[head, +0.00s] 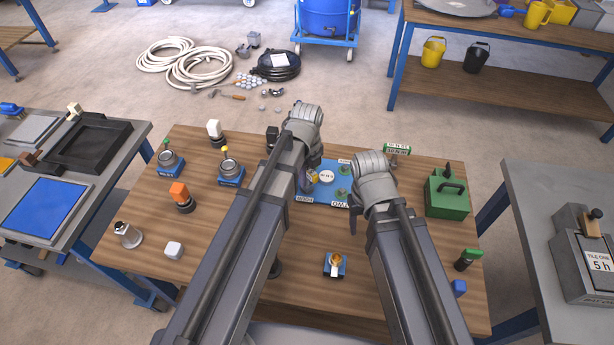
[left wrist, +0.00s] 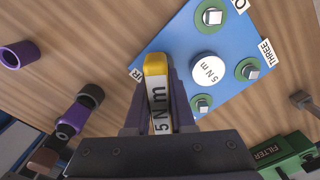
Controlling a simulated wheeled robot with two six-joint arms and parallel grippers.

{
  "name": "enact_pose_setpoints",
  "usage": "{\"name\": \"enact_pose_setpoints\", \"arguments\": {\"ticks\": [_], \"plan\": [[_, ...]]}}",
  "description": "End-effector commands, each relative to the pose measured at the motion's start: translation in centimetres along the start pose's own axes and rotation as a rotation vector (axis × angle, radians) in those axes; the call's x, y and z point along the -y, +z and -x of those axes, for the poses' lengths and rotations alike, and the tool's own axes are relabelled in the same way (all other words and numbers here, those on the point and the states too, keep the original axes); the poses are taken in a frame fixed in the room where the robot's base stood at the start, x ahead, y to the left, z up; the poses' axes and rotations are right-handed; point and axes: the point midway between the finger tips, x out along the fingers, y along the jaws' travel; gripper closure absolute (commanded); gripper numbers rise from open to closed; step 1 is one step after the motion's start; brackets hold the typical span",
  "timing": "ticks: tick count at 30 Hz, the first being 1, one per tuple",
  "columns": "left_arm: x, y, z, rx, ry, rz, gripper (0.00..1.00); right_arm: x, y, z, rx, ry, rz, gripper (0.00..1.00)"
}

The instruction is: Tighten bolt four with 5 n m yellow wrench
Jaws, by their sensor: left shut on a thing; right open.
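My left gripper (head: 311,180) is shut on the yellow wrench (left wrist: 156,65), which carries a "5 N m" label in the left wrist view. The wrench's yellow end lies over the left part of a blue plate (left wrist: 175,42). The plate bears a white "5 N m" disc (left wrist: 208,70) and square-headed bolts on green rings, such as the one near the "THREE" label (left wrist: 249,70). A label (left wrist: 136,75) ending in "R" is partly hidden by the wrench; no bolt shows beside it. I cannot tell whether the wrench touches a bolt. My right gripper (head: 354,222) is open, right of the plate.
A green box (head: 446,196) with a handle stands at the table's right. A small blue holder (head: 335,266) stands in front of the plate. Several knobbed tools, one with an orange block (head: 180,191), stand at left. Bare wood (head: 225,235) lies between them and my left arm.

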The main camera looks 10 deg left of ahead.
Motion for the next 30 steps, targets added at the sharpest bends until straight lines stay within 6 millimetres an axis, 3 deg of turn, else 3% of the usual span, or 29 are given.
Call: {"name": "enact_pose_setpoints", "arguments": {"ticks": [11, 21, 30], "plan": [[-0.01, 0.00, -0.01, 0.000, 0.000, -0.022, 1.00, 0.00, 0.00, -0.01, 0.000, 0.000, 0.000, 0.43], [0.00, 0.00, -0.04, 0.000, 0.000, -0.425, 1.00, 0.00, 0.00, -0.04, 0.000, 0.000, 0.000, 0.43], [0.00, 0.01, -0.05, 0.000, 0.000, -0.503, 1.00, 0.00, 0.00, -0.05, 0.000, 0.000, 0.000, 0.43]]}}
